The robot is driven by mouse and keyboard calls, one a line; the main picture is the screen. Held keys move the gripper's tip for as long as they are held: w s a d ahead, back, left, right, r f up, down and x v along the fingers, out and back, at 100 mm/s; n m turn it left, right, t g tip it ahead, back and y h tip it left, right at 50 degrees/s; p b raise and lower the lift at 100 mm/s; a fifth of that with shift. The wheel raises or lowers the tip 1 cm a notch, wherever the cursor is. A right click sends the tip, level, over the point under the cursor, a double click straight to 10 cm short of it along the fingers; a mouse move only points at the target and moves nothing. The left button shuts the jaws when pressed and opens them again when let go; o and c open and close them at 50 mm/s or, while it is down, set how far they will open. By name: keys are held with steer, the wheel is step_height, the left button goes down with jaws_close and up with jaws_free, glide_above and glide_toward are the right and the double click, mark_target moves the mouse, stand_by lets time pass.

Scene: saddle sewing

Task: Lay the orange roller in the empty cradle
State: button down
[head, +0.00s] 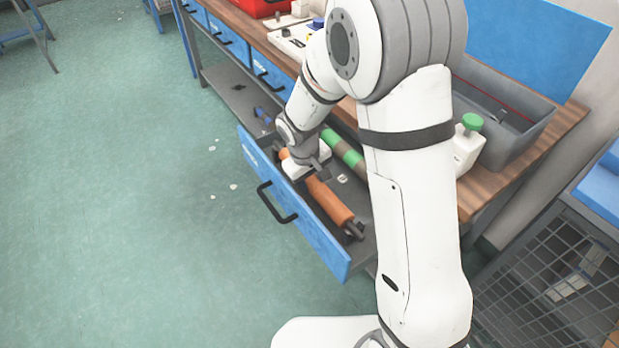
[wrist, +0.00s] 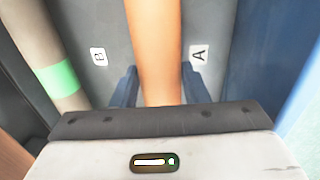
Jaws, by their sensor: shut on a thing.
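The orange roller (head: 330,201) lies lengthwise over the inside of the open blue drawer, near its front panel. My gripper (head: 311,175) is shut on it from above, around its middle part. In the wrist view the orange roller (wrist: 155,45) runs between the two dark blue fingers of my gripper (wrist: 160,88). A dark piece (head: 355,232) shows at the roller's near end; I cannot tell whether it is a cradle or the roller's shaft. I cannot tell whether the roller touches the drawer floor. Labels A (wrist: 198,54) and B (wrist: 98,57) lie on the grey floor.
A green-banded roller (head: 343,150) lies beside the orange one, and also shows in the wrist view (wrist: 57,78). The drawer's blue front (head: 318,240) with its black handle (head: 275,203) stands close to my gripper.

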steer(key=c, duration=0.8)
jaws_free()
steer(key=shift+c, duration=0.2)
step_height(320, 180, up, 12)
steer(key=s+a+p, duration=0.1)
steer(key=a, duration=0.1)
steer(key=s+d+r+m+y, duration=0.1)
steer(key=s+d+r+m, duration=0.2)
steer(key=s+d, duration=0.4)
steer(key=s+d+r+m+t, duration=0.1)
steer(key=s+d+r+m, duration=0.2)
steer(key=s+d, duration=0.5)
steer(key=s+r, duration=0.1)
steer(key=s, duration=0.2)
steer(key=shift+d+m+y, duration=0.3)
steer(key=shift+m+y, duration=0.1)
steer(key=shift+r, duration=0.15)
